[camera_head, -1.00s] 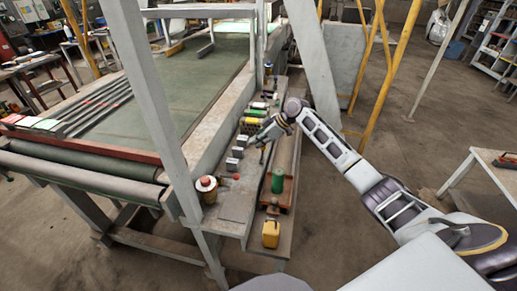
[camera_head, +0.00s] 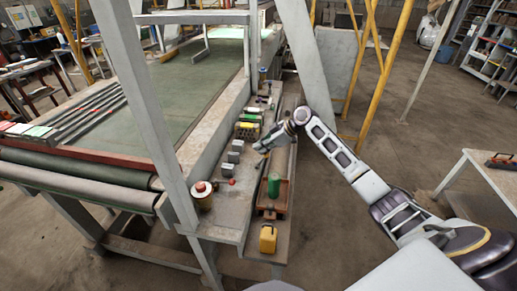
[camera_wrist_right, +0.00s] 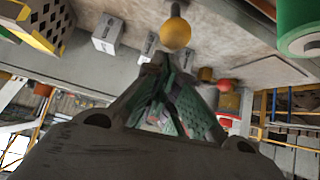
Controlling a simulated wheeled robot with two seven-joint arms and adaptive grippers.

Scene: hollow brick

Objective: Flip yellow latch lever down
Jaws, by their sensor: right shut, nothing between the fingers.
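A round yellow knob (camera_wrist_right: 175,33), which looks like the tip of the latch lever, shows in the right wrist view just beyond the fingertips. In the head view the right gripper (camera_head: 258,160) hangs over the narrow bench (camera_head: 235,208), right of the small grey boxes (camera_head: 233,157); the knob is not clear there. My left gripper is not in view.
A green cylinder (camera_head: 274,184) stands in a tray nearer than the gripper. A grey post (camera_head: 165,120) rises at left.

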